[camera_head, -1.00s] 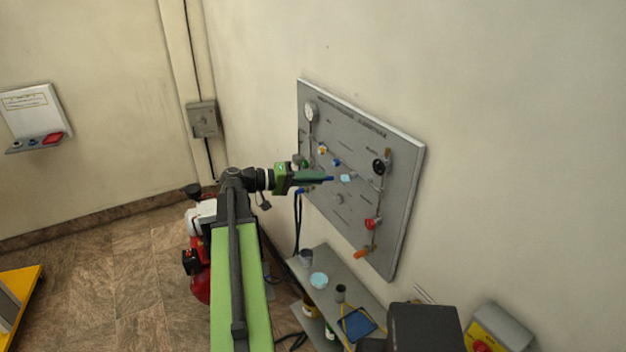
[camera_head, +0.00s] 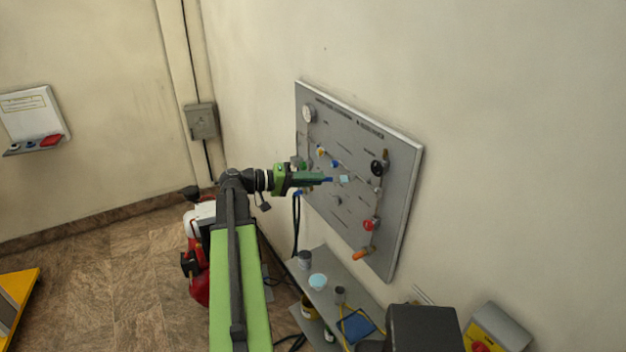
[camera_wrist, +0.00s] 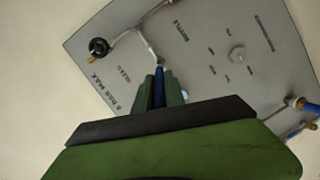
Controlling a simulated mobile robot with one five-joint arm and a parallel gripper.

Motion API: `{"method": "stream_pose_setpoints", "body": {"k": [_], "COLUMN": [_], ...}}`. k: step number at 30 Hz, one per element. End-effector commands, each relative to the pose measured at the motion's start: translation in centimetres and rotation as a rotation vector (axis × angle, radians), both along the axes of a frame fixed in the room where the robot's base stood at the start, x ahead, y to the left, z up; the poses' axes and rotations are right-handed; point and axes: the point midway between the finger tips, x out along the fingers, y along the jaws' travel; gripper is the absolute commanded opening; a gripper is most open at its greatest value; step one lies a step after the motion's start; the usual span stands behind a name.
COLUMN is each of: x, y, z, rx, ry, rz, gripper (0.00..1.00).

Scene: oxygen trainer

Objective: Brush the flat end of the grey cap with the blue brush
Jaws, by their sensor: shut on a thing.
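My gripper (camera_head: 319,179) is in front of the grey wall panel, with its green fingers shut on the blue brush (camera_head: 328,180). In the wrist view the brush (camera_wrist: 159,86) shows as a narrow blue strip between the fingers (camera_wrist: 159,90), pointing at the panel. Its tip appears close to a thin pipe end on the panel; I cannot tell whether it touches. A round grey knob-like piece, which may be the grey cap (camera_wrist: 237,54), sits on the panel to the right of the brush tip, apart from it. It also shows below the gripper in the head view (camera_head: 337,201).
The panel (camera_head: 400,200) carries a gauge (camera_head: 309,114), a black knob (camera_head: 378,168), a red knob (camera_head: 369,224) and thin pipes that stick out. A pale blue piece (camera_head: 344,179) is just beyond the brush. A shelf (camera_head: 335,300) with cups stands below.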

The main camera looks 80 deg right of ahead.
Motion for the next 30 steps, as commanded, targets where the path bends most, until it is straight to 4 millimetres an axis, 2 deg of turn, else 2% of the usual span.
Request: {"method": "stream_pose_setpoints", "body": {"k": [5, 14, 24, 30], "x": [0.6, -0.4, 0.6, 0.1], "y": [-0.9, 0.2, -0.9, -0.2], "z": [0.0, 0.0, 0.0, 0.0], "rx": [0.0, 0.0, 0.0, 0.0], "ry": [0.0, 0.001, 0.0, 0.0], "rz": [0.0, -0.001, 0.0, 0.0], "gripper": [0.0, 0.0, 0.0, 0.0]}}
